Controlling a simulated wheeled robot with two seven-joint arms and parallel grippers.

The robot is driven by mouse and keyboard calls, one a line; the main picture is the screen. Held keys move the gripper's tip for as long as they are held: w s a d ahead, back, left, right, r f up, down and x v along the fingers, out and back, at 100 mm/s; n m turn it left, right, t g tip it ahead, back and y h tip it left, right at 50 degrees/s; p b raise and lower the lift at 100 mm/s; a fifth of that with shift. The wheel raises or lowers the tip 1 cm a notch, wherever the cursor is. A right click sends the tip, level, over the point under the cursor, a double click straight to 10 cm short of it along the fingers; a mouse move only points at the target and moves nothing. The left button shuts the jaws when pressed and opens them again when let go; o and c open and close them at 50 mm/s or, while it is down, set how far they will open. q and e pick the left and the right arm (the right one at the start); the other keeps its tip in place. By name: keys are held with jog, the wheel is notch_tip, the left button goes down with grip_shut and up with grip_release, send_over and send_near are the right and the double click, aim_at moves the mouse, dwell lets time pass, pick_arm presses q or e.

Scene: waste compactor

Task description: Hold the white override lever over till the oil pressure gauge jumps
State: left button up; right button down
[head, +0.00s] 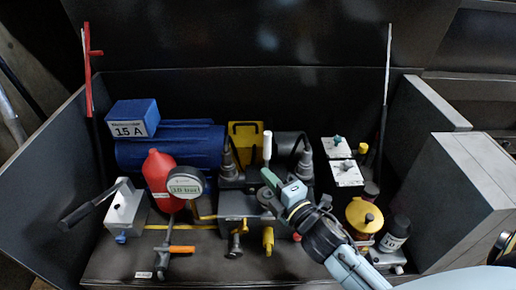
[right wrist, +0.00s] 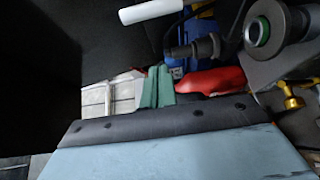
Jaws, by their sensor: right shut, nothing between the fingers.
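The white override lever (head: 267,145) stands nearly upright on the valve block in the middle of the compartment. In the right wrist view its white handle (right wrist: 150,11) lies across the top edge. My right gripper (head: 269,179) is shut and empty, its tips just below and in front of the lever's handle. In the right wrist view its green fingers (right wrist: 158,87) are together, with a gap in the picture to the handle; whether they touch the lever's lower part I cannot tell. The round oil pressure gauge (head: 185,183) shows a small green label, seemingly "10 bar". My left gripper is not in view.
A red bottle (head: 160,178) stands left of the gauge, with a blue motor (head: 172,145) behind. A grey box with a black-handled lever (head: 124,207) is at left. Black connectors with cables (head: 303,158) flank the white lever. A yellow cap (head: 364,214) is at right.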

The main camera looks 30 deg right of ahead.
aim_at(267, 153)
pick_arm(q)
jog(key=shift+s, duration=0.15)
pick_arm(e)
jog(key=shift+s, duration=0.15)
